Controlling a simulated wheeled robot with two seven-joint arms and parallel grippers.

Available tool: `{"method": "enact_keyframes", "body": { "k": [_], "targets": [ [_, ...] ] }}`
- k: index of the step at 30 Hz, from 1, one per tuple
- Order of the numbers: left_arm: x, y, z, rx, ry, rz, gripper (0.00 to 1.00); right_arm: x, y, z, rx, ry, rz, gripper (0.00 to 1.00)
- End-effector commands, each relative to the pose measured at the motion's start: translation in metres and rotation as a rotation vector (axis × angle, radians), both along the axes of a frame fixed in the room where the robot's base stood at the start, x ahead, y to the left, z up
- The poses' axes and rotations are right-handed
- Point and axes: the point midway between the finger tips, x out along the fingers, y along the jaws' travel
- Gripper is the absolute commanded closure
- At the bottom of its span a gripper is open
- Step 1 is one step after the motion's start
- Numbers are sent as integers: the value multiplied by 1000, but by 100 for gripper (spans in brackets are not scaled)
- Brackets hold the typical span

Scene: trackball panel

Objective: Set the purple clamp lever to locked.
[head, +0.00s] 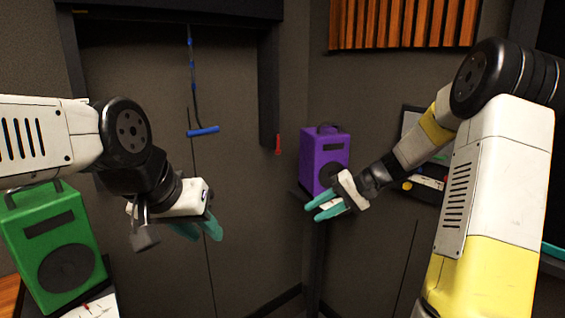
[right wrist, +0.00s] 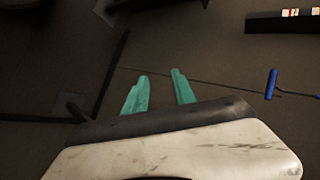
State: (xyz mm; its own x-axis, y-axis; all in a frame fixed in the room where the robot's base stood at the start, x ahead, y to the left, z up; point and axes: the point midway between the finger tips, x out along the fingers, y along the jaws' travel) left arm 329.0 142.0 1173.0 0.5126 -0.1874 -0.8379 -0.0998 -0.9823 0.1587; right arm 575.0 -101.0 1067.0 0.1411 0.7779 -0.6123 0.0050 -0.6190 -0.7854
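I cannot make out a purple clamp lever in either view. The only purple thing that shows is a box-shaped unit (head: 324,158) with a dark slot, a round front and a top handle, right of centre in the head view. My right gripper (head: 312,211) is just below and in front of it, empty, with its teal fingers apart. Its fingers also show apart in the right wrist view (right wrist: 160,76). My left gripper (head: 206,236) hangs left of centre, its teal fingers pointing down and seemingly apart, with nothing seen between them.
A green speaker-like box (head: 52,248) stands at the lower left. A blue pull handle (head: 202,131) hangs on a cord, and a small red handle (head: 277,144) hangs from a dark post. Wooden slats (head: 400,22) cover the upper right wall. The space between my grippers is clear.

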Motion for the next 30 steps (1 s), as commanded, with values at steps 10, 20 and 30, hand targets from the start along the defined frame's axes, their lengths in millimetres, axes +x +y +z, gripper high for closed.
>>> {"method": "enact_keyframes", "body": {
  "k": [10,20,30],
  "targets": [
    [0,0,0,0,0,0,68,-125,2,73,-422,-108,32,68],
    [0,0,0,0,0,0,68,-220,-27,104,-661,-311,-69,68],
    [0,0,0,0,0,0,68,-247,-41,106,-713,-401,-125,68]
  ]
}}
